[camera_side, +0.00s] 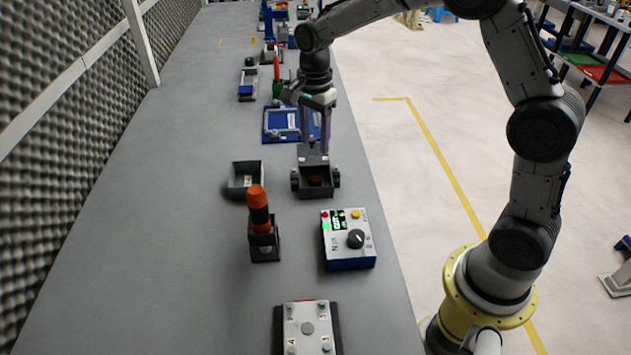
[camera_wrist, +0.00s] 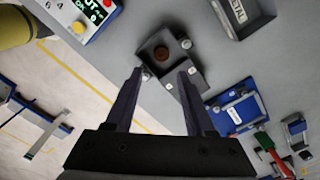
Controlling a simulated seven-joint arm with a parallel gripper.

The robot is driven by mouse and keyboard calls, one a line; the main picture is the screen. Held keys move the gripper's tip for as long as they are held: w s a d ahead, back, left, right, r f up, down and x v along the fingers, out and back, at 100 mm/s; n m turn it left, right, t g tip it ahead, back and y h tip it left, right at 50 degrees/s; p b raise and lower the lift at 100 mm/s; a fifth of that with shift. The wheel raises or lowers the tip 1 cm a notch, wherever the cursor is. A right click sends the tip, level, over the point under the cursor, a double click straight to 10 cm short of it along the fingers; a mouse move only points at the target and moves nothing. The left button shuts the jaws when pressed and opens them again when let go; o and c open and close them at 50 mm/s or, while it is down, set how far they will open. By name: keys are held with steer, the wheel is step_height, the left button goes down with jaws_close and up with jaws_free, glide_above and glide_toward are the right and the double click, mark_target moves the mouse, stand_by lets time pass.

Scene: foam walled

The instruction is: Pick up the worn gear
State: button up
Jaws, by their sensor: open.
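A small brown round piece, which looks like the worn gear (camera_side: 316,180), lies inside a dark open box (camera_side: 299,186) with round knobs at its sides. In the wrist view the worn gear (camera_wrist: 161,53) shows near one inner corner of the dark box (camera_wrist: 186,73). Its teeth are too small to make out. My gripper (camera_side: 317,148) is open and empty, pointing down above the back part of the box. In the wrist view the fingertips (camera_wrist: 160,71) are spread apart, with the gear beyond them in the picture, not between them.
A grey bin (camera_side: 233,180) labelled METAL (camera_wrist: 238,14) stands left of the box. An orange-and-black tool stands upright in a holder (camera_side: 264,248). A blue control box (camera_side: 348,262) with a dial is in front. A blue tray (camera_side: 274,124) lies behind. Bare table lies left.

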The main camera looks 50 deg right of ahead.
glide_above(315, 178)
steer(key=f, duration=0.6)
steer(key=shift+s+a+f, duration=0.15)
steer(key=shift+s+a, duration=0.1)
steer(key=shift+w+d+f, duration=0.1)
steer(key=shift+d+f, duration=0.05)
steer(key=shift+f, duration=1.2)
steer(key=shift+w+d+f, duration=0.1)
steer(key=shift+f, duration=1.2)
jaws_close()
